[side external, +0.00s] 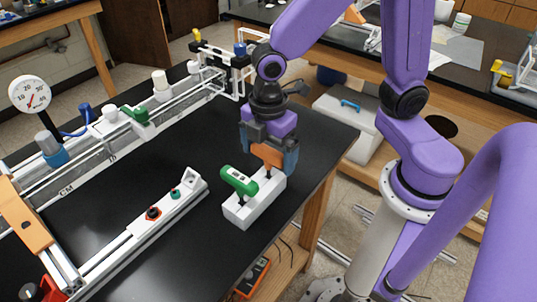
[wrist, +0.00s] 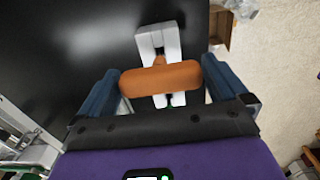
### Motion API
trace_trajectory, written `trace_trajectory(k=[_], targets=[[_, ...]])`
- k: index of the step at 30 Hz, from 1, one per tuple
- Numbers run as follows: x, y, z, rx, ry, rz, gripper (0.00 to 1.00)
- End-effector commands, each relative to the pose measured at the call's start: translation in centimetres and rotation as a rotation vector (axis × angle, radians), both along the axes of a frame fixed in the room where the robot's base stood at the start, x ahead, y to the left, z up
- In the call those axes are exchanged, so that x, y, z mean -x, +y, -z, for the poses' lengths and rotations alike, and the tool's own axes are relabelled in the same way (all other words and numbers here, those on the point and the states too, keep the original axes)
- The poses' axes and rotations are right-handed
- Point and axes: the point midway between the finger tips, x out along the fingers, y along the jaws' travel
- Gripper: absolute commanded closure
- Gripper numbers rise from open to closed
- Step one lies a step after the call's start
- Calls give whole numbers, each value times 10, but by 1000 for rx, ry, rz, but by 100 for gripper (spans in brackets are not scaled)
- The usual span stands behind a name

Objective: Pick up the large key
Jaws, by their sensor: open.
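A white block (side external: 262,199) on the black table holds two T-handled keys, one green (side external: 240,181) and one orange (side external: 268,155). I cannot tell from size for certain which is the large key. My gripper (side external: 269,160) points down over the far end of the block, its blue fingers open around the orange handle. In the wrist view the orange handle (wrist: 160,79) lies crosswise between the two open fingers, with the white block (wrist: 147,43) beneath it. Only a small bit of green shows below it there. The lower shafts are partly hidden in the block.
A white rail (side external: 140,236) with red and green buttons lies left of the block. The extrusion frame (side external: 85,168) with a dial gauge (side external: 29,94) runs along the far left. The table's right edge is close to the block; the black surface behind it is clear.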

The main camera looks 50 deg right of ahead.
Motion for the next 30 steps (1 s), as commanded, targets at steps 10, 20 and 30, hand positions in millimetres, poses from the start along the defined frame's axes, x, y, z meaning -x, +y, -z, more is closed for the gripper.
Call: trace_trajectory(k=[10, 20, 30], targets=[[0, 0, 15, -1, 0, 0, 0], [0, 0, 14, -1, 0, 1, 36], [-1, 1, -3, -5, -4, 1, 36]])
